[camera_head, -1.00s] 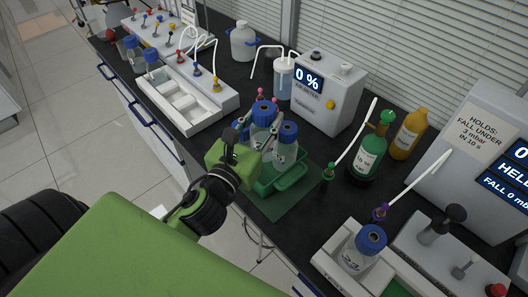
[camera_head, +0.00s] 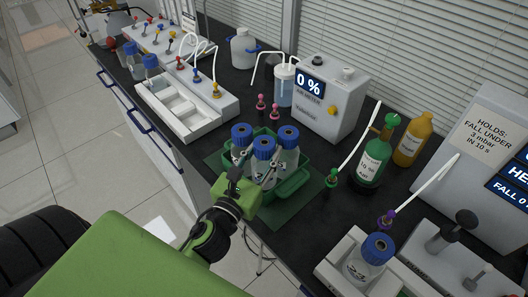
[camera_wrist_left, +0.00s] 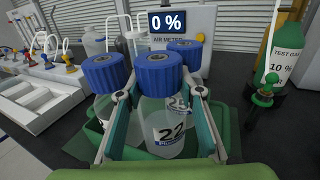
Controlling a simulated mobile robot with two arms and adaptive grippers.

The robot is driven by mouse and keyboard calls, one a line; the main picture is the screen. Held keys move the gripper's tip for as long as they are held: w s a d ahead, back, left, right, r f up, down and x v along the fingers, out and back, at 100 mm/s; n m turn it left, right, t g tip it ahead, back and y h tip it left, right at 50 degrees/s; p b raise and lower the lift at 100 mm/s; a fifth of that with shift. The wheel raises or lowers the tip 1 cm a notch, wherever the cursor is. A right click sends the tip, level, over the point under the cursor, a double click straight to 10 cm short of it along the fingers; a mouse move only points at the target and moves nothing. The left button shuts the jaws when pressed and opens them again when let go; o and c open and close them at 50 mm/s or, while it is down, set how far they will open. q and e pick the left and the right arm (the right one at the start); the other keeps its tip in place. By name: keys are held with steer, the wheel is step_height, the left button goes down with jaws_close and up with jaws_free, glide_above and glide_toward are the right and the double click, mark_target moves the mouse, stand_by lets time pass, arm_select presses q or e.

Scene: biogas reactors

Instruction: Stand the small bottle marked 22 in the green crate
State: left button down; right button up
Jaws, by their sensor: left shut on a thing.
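The bottle marked 22 (camera_wrist_left: 170,134) has clear glass and a blue cap, and stands between the fingers of my left gripper (camera_wrist_left: 160,98). In the head view my left gripper (camera_head: 262,176) is shut on this bottle (camera_head: 263,148), which is upright. The bottle is at the front part of the green crate (camera_head: 296,184), with its lower end hidden by the gripper. I cannot tell whether its base touches the crate floor. Two other blue-capped bottles stand in the crate behind it, one left (camera_head: 242,135) and one right (camera_head: 289,137). My right gripper is not in view.
A grey meter reading 0 % (camera_head: 330,97) stands behind the crate, with two pink-topped fittings (camera_head: 274,112) near it. A green test gas bottle (camera_head: 372,160) stands to the right. Another blue-capped bottle (camera_head: 366,268) stands in a white unit at lower right.

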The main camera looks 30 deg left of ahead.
arm_select(q)
steer(key=c, duration=1.8)
jaws_free()
steer(key=shift+f, duration=0.15)
steer(key=shift+o, duration=0.5)
steer(key=shift+r, duration=0.3)
steer(key=s+b, duration=0.4)
steer(key=s, duration=0.8)
steer(key=shift+d, duration=0.4)
steer(key=shift+f, duration=0.15)
